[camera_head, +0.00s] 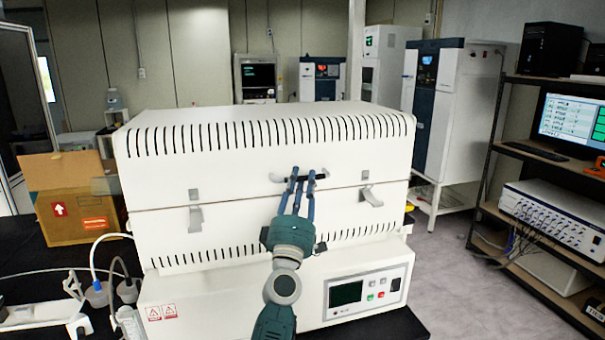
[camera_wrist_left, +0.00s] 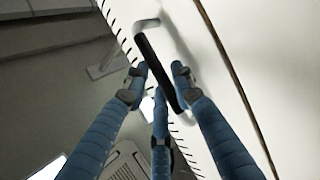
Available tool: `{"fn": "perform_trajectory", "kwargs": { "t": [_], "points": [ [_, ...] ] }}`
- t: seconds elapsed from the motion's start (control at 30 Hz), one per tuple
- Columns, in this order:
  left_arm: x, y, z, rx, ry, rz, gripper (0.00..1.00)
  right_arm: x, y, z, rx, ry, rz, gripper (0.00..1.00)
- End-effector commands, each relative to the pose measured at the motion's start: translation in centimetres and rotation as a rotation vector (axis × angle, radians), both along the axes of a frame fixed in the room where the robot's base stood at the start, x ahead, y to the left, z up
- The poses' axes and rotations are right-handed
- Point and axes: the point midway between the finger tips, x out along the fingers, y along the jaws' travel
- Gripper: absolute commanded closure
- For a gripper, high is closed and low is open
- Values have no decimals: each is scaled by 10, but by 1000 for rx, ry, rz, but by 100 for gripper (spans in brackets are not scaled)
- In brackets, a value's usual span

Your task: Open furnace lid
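The white furnace (camera_head: 240,222) stands in the middle of the head view. Its slotted lid (camera_head: 260,160) is down, with a thin seam along the front and two latches, left (camera_head: 195,217) and right (camera_head: 370,196). The dark lid handle (camera_head: 318,176) is at front centre; in the left wrist view it is a black bar (camera_wrist_left: 155,62) on a silver bracket. My left gripper (camera_head: 300,178) is at the handle, its blue fingers (camera_wrist_left: 158,80) on both sides of the bar. I cannot tell whether they press on it. My right gripper is not in view.
A cardboard box (camera_head: 75,205) stands left of the furnace. Tubing and flasks (camera_head: 98,294) are at lower left. A shelf rack with a monitor (camera_head: 575,120) and a white instrument (camera_head: 553,215) is on the right. The floor (camera_head: 450,265) between furnace and rack is clear.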

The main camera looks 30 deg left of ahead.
Motion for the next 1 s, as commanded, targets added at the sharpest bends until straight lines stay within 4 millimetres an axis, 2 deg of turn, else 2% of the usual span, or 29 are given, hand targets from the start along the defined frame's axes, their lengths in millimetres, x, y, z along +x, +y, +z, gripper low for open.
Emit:
{"fn": "perform_trajectory", "kwargs": {
  "t": [0.13, 0.43, 0.57, 0.87, 1.0],
  "points": [
    [9, 4, 6, 0, 1, 2, 75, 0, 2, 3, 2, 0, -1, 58],
    [11, 5, 6, 0, 1, 1, 75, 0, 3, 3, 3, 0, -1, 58],
    [10, 5, 6, 0, 1, 1, 99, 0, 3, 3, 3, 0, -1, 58],
    [10, 7, 9, 1, 1, 2, 100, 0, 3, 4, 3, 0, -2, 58],
    [11, 22, 24, 1, -3, 5, 100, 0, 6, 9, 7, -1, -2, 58]
  ]
}}
